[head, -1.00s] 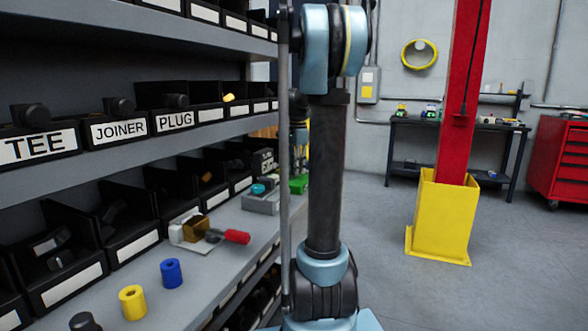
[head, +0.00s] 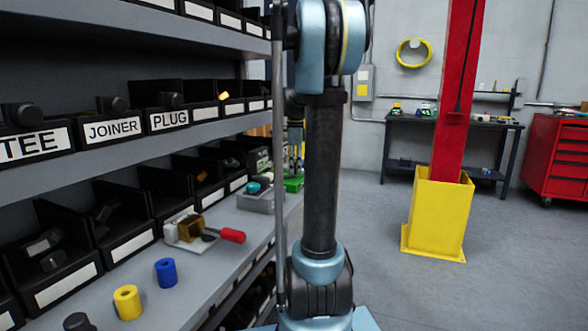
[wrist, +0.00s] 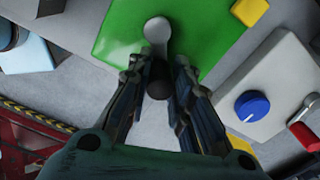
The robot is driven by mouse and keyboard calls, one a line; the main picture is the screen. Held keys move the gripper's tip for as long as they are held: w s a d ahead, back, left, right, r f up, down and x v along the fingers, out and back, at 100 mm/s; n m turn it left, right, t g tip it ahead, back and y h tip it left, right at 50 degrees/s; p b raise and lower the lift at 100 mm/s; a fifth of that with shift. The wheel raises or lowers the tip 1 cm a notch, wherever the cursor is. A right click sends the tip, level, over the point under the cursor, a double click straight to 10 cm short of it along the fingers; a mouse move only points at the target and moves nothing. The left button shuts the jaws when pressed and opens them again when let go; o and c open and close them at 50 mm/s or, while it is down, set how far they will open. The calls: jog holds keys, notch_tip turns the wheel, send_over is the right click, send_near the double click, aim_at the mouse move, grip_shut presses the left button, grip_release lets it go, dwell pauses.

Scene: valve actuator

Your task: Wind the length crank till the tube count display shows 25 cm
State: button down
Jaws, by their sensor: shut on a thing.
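The crank (wrist: 157,38) shows in the wrist view as a pale grey arm with a round hub and a dark knob (wrist: 158,82). It sits over a green plate (wrist: 115,35). My gripper (wrist: 158,85) has its fingers on both sides of the dark knob and is shut on it. In the head view the green plate (head: 293,184) shows as a small patch at the shelf's far end, partly behind my arm. I cannot make out the tube count display or its reading in either view.
In the wrist view, a grey box with a blue knob (wrist: 251,106) and a red handle (wrist: 304,135) lie right of my gripper. In the head view, shelves with bins (head: 112,130) stand left. A red post in a yellow base (head: 437,215) stands right, with open floor around it.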

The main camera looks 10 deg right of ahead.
jog(key=c, duration=1.4)
grip_release()
notch_tip(320, 180, up, 12)
jog(key=shift+w, duration=0.1)
